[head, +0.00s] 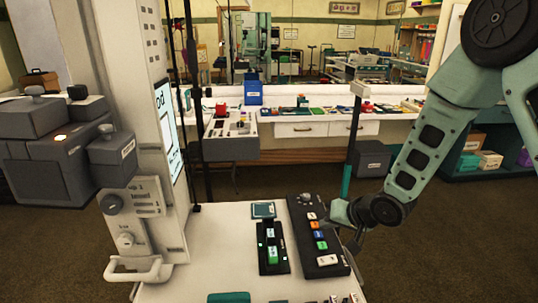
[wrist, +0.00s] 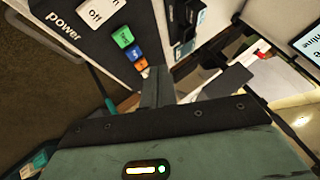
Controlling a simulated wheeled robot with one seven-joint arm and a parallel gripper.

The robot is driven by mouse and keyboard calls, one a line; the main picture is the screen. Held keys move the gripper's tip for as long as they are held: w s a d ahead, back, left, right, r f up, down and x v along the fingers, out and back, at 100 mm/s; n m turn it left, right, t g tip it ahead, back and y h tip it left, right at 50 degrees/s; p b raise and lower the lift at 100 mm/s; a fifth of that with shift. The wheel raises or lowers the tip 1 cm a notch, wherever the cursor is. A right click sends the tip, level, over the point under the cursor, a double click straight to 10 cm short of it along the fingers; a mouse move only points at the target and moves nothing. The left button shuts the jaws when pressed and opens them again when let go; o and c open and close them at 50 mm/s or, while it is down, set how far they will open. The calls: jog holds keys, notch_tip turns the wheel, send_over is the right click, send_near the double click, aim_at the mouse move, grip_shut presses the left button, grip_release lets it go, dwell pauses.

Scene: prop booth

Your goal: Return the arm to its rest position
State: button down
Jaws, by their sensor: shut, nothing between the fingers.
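My arm (head: 425,150) is grey-green and comes in from the right, bent down over the white table (head: 225,235). My gripper (head: 356,243) is low at the right edge of the black button box, and is shut and empty. In the wrist view my gripper's fingers (wrist: 158,86) are together, with the box (wrist: 85,30) just beyond them. I cannot tell whether the fingers touch the box.
The button box (head: 305,240) has orange, blue, green and white buttons. A tall white machine (head: 150,120) stands at the left. Open floor (head: 440,250) lies right of the table.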

jog(key=s+a+r+n+g+h, duration=0.1)
jog(key=s+a+r+n+g, duration=0.1)
jog(key=s+a+r, duration=0.3)
jog(key=s+a+r+n+g+h, duration=0.1)
jog(key=s+r+n, duration=0.15)
jog(key=s, duration=0.55)
jog(key=s+r+n+g+h, duration=0.1)
jog(key=s+r+n+g, duration=0.1)
jog(key=s, duration=0.7)
jog(key=s+r+n+g+h, duration=0.1)
jog(key=s+r, duration=0.3)
jog(key=s, duration=0.6)
jog(key=shift+a+n+g, duration=0.2)
jog(key=shift+n+g, duration=0.4)
jog(key=shift+n, duration=0.25)
jog(key=shift+r, duration=0.1)
